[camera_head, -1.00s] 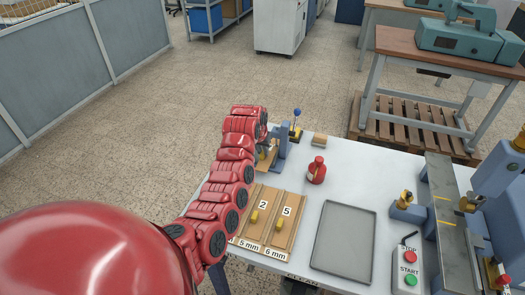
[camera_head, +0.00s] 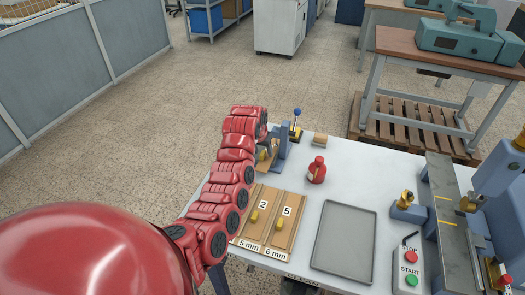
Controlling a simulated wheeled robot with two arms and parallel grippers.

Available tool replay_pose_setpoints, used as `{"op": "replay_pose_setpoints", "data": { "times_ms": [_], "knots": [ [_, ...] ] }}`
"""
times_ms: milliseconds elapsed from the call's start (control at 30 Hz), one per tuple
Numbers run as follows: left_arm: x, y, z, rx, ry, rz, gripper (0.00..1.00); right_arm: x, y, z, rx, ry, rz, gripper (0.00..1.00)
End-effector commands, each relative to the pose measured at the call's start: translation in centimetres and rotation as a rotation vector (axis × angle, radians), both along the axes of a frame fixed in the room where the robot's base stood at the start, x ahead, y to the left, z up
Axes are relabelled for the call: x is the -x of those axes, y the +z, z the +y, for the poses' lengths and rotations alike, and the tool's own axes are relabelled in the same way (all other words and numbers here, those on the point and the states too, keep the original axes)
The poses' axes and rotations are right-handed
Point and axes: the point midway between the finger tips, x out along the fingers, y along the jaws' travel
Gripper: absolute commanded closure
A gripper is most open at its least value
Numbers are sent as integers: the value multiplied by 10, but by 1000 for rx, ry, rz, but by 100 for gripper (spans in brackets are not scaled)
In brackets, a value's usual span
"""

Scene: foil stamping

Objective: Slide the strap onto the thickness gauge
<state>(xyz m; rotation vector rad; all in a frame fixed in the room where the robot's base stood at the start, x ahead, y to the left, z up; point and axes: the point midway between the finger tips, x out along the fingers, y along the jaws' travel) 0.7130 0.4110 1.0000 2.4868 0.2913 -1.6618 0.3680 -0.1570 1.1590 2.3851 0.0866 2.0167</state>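My red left arm reaches up the left side of the table. My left gripper (camera_head: 266,146) is at its far end, small and mostly hidden by the arm, so its fingers do not show clearly. It is right beside a grey-blue device (camera_head: 281,138) at the table's far left corner, which looks like the thickness gauge. A small tan-yellow piece shows low beside the gripper; I cannot tell whether it is the strap or part of the device. No strap is clearly visible. My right gripper is out of view.
A wooden board (camera_head: 279,234) has lanes marked 2, 5, 5 mm and 6 mm, with yellow pieces. A red bottle (camera_head: 317,172), an empty grey tray (camera_head: 345,240), a start/stop box (camera_head: 408,268) and a stamping press (camera_head: 497,205) stand to the right. A blue-knobbed lever (camera_head: 296,125) is behind.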

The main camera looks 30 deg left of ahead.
Motion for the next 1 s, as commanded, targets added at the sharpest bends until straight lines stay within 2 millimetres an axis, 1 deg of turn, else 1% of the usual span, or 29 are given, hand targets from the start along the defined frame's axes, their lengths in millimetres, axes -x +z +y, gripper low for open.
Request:
{"op": "replay_pose_setpoints", "data": {
  "times_ms": [267,367,467,567,667,700,800,867,1000],
  "knots": [
    [0,1,0,0,0,0,46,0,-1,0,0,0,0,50],
    [1,5,0,-1,0,-2,46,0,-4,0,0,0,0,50],
    [5,14,-2,-2,-2,-5,46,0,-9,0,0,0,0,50],
    [11,29,-3,-2,1,-8,46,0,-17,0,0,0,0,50],
    [20,50,-5,-3,0,-8,46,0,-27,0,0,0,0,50],
    [24,62,-4,0,2,-5,46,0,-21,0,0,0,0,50],
    [33,85,-6,2,1,-3,46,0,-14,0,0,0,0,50],
    [37,90,-7,5,2,2,46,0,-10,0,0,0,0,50],
    [43,107,-9,4,0,1,46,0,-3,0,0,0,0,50]
  ]
}}
